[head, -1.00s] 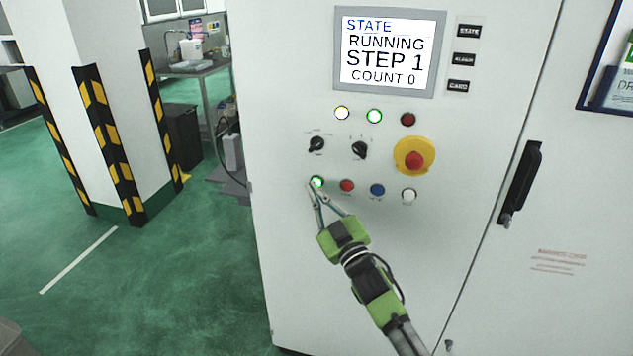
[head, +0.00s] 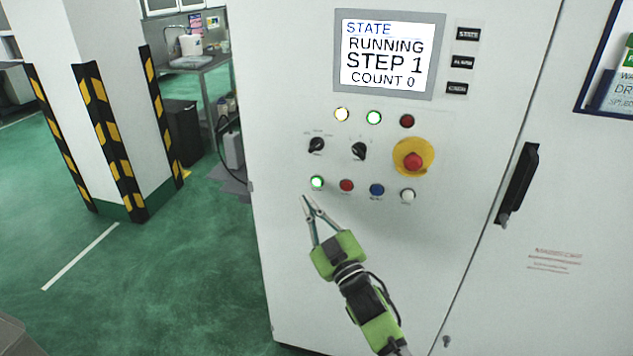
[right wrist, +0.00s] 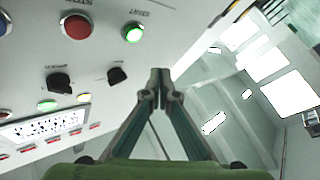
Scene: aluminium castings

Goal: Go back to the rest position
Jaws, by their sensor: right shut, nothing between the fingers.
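My right gripper (head: 308,203) is shut and empty, just below the lit green button (head: 317,182) on the cabinet's control panel, and apart from it. In the right wrist view my right gripper (right wrist: 160,78) shows its fingertips together, with the green button (right wrist: 132,32) above and to the left of them. The screen (head: 387,54) reads STATE RUNNING, STEP 1, COUNT 0. My left gripper is in neither view.
The white cabinet (head: 290,260) stands close in front of my arm. An emergency stop (head: 413,161) and a black door handle (head: 519,184) stick out from it. A pillar with striped guards (head: 117,145) stands left. Green floor (head: 190,280) between is clear.

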